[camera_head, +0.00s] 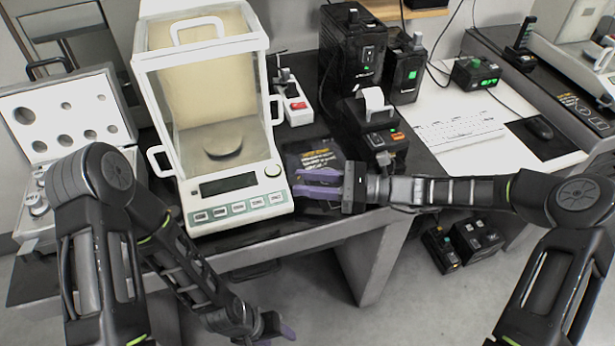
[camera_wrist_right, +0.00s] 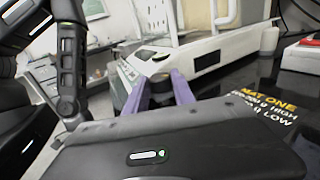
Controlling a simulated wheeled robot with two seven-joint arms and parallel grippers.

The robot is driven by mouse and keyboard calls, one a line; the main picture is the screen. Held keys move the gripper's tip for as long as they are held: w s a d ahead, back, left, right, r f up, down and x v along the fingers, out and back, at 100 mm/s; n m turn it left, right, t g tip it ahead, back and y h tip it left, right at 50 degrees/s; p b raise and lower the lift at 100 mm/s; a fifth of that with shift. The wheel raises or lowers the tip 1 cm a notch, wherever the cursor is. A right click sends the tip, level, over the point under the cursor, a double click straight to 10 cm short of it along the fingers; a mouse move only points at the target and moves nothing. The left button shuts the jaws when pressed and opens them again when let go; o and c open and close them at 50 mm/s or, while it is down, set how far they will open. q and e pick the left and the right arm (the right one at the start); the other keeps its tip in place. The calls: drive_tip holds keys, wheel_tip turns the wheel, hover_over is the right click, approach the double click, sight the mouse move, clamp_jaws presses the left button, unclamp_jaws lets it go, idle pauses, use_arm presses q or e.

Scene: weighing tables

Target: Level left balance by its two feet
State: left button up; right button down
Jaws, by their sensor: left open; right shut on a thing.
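The left balance (camera_head: 238,207) is a white weighing instrument with a glass draft shield, a round pan (camera_head: 222,146) and a dark display. It stands on the dark table and also shows in the wrist view (camera_wrist_right: 206,52). My right gripper (camera_head: 302,183) reaches in at its front right corner, low beside the base. In the right wrist view its purple fingers (camera_wrist_right: 160,88) are closed around a small dark round foot (camera_wrist_right: 160,77) under the corner. The other foot is not clearly visible. My left gripper (camera_head: 278,328) is open and empty, low in front of the table.
A case of weights (camera_head: 62,118) stands open at the left. A black mat with yellow print (camera_head: 312,158) lies right of the balance. A keyboard (camera_head: 462,130) is further right.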

drive_tip(key=c, duration=1.1)
unclamp_jaws()
drive_tip(key=shift+o, duration=0.2)
drive_tip(key=shift+f, duration=0.1)
